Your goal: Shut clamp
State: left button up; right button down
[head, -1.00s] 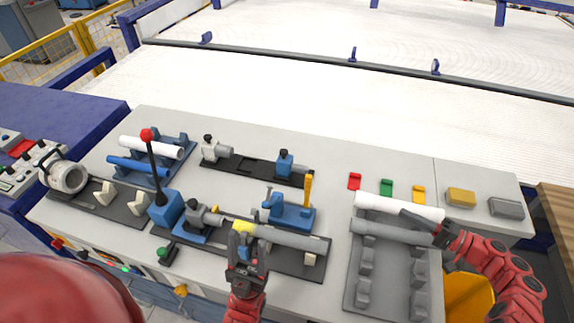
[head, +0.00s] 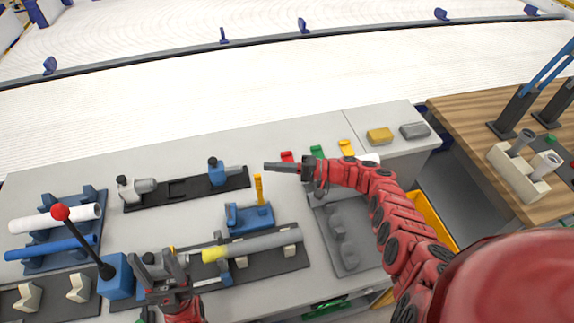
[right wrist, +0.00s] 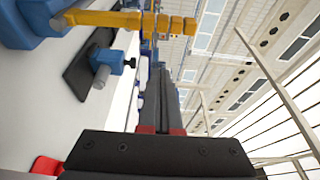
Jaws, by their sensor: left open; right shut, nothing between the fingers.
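The blue clamp (head: 250,220) stands on the dark fixture, with its yellow handle (head: 258,188) upright. In the right wrist view the handle (right wrist: 130,20) runs across the top, beyond my fingers. My right gripper (head: 268,166) is shut and empty, pointing left. Its tips appear just up and right of the handle in the head view, seemingly apart from it. My left gripper (head: 160,262) is open at the left of the fixture, near the yellow end of a grey pipe (head: 262,243). Whether it touches anything is unclear.
A blue rack (head: 62,262) holding a white and a blue pipe, and a red-knobbed lever (head: 60,212), stand at left. A dark rail (head: 185,198) lies behind the clamp. My right arm partly covers the grey tray (head: 345,262). A wooden table (head: 470,120) is at right.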

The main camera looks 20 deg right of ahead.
aim_at(260, 191)
jog(key=s+a+p, duration=0.2)
jog(key=p, duration=0.2)
jog(key=shift+s+a+f+p, duration=0.1)
jog(key=shift+s+a+p, duration=0.3)
